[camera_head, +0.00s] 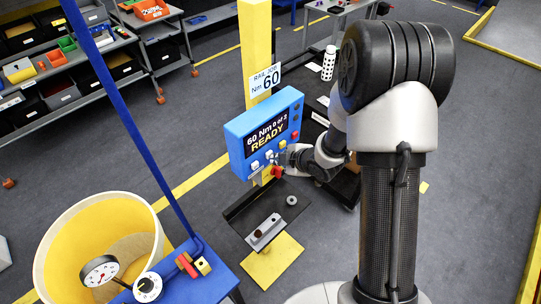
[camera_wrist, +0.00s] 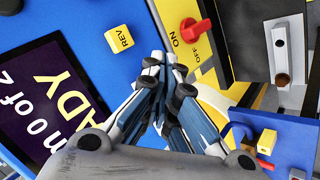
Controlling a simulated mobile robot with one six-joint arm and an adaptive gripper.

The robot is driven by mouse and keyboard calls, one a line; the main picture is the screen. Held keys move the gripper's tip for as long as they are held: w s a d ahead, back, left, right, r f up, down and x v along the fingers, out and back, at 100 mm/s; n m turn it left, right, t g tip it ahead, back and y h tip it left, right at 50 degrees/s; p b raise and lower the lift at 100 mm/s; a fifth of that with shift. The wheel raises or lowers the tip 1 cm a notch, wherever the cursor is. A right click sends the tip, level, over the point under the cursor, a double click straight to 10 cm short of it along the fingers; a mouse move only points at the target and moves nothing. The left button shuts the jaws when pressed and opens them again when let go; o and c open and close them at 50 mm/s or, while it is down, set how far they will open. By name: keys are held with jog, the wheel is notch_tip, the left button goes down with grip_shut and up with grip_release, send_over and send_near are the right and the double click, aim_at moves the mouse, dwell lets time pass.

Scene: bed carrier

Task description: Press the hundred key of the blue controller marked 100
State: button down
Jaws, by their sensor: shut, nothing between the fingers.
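The blue controller (camera_head: 240,150) is mounted on a yellow post. Its dark screen (camera_head: 265,133) reads 60 Nm, 0 of 2, READY; part of the screen also shows in the wrist view (camera_wrist: 40,105). White keys (camera_head: 255,165) and a yellow key run along its lower edge; I cannot read a 100 on any of them. The yellow key (camera_wrist: 119,38) reads REV in the wrist view. My gripper (camera_head: 284,158) is shut and empty, its tips (camera_wrist: 165,62) close to the lower edge beside the REV key. Contact cannot be told. The gripper may hide other keys.
A red switch (camera_wrist: 195,30) marked ON and OFF sits on yellow below the controller. A sign (camera_head: 265,82) reading RAIL JOB Nm 60 is above it. A tray (camera_head: 240,212) with metal parts is below. A yellow bin (camera_head: 75,235) and gauges stand at the lower left.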

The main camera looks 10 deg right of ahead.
jog(key=shift+w+a, duration=0.15)
jog(key=shift+w, duration=0.1)
jog(key=shift+s, duration=0.15)
dwell(0.5)
jog(key=shift+s+d+b, duration=0.3)
jog(key=shift+s+d, duration=0.2)
jog(key=shift+s, duration=0.1)
jog(key=shift+s+d+b, duration=0.25)
jog(key=shift+s+d, duration=0.5)
jog(key=shift+s, duration=0.25)
jog(key=shift+s+d+b, duration=0.2)
jog(key=shift+s+d, duration=0.55)
jog(key=shift+s, duration=0.25)
